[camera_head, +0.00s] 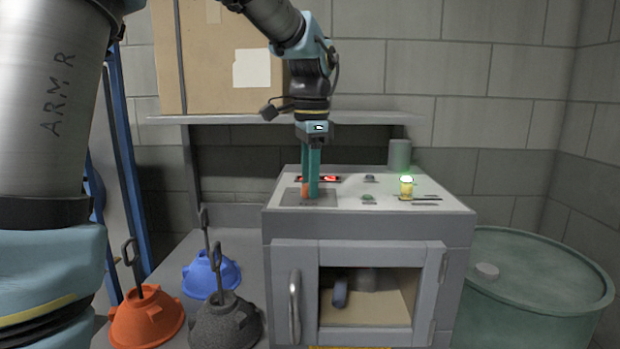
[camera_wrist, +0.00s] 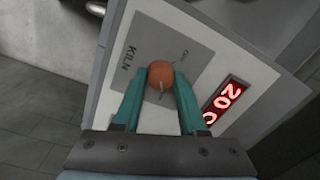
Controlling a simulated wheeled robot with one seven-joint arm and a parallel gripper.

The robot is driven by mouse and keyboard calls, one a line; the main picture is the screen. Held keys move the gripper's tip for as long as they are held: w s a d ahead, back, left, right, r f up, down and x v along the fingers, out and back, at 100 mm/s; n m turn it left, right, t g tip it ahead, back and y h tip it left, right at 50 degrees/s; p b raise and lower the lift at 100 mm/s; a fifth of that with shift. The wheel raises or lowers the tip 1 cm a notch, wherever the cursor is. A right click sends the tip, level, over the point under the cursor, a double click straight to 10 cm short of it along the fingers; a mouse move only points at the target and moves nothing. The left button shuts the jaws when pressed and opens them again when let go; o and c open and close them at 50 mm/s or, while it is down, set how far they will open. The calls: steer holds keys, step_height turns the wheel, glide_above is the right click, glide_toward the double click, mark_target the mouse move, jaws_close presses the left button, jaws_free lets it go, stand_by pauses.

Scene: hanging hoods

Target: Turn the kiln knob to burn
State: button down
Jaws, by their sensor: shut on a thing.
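The kiln knob (camera_wrist: 161,76) is a round orange knob on a grey panel marked KILN, on top of the kiln (camera_head: 440,195). In the wrist view the two teal fingers of my gripper (camera_wrist: 160,84) close on it from both sides. In the head view my gripper (camera_head: 309,190) points straight down onto the panel, and only a bit of the orange knob shows beside the fingers. Small label text lies by the knob, too small to read with certainty. I cannot tell which setting the knob's mark points to.
A red lit display (camera_wrist: 222,101) sits beside the panel. A glowing yellow-green lamp (camera_head: 406,187) stands on the kiln top's right. Orange (camera_head: 146,318), blue (camera_head: 212,275) and dark grey (camera_head: 226,322) hoods stand at left. A green drum (camera_head: 530,285) is at right. A shelf holds a cardboard box (camera_head: 215,65).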

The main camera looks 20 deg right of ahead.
stand_by(0.4)
steer(key=shift+c, duration=2.3)
jaws_free()
step_height(320, 180, up, 11)
steer(key=b, duration=0.2)
steer(key=shift+s, duration=0.3)
steer(key=shift+f, duration=0.1)
